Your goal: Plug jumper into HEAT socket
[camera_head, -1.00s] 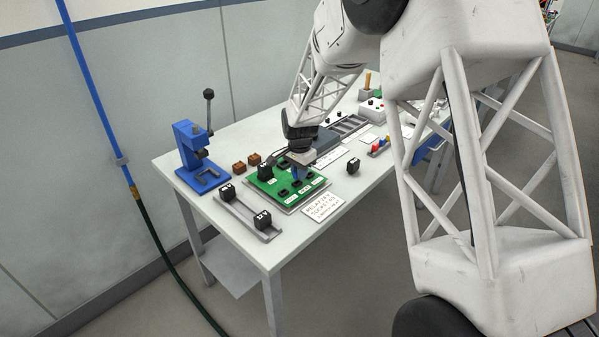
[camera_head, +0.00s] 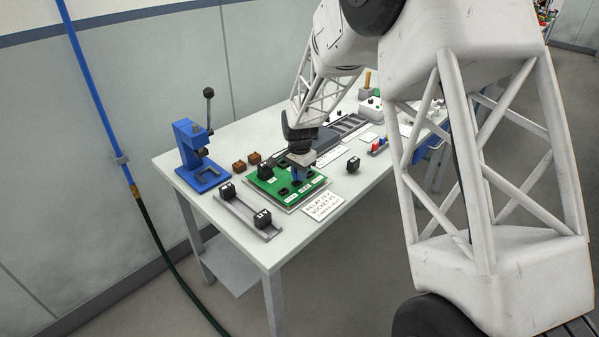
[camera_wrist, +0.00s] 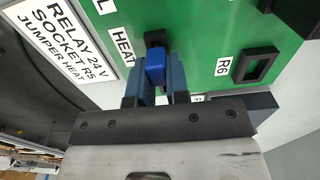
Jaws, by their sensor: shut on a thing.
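My gripper (camera_wrist: 156,82) is shut on a small blue jumper (camera_wrist: 156,66), which sits between its two blue fingers. The jumper's far end is at a black socket (camera_wrist: 155,38) beside the HEAT label (camera_wrist: 122,46) on the green board (camera_wrist: 195,30). The jumper hides part of this socket, and I cannot tell how deep it sits. In the head view my gripper (camera_head: 297,177) points down over the front right part of the green board (camera_head: 262,187); the jumper is not clear there.
An R6 socket (camera_wrist: 262,64) stands right of the gripper in the wrist view. A rail with black relays (camera_head: 240,212) lies in front of the board. A blue press (camera_head: 197,160) stands at left. A loose black relay (camera_head: 353,164) and a printed card (camera_head: 325,206) lie to the right.

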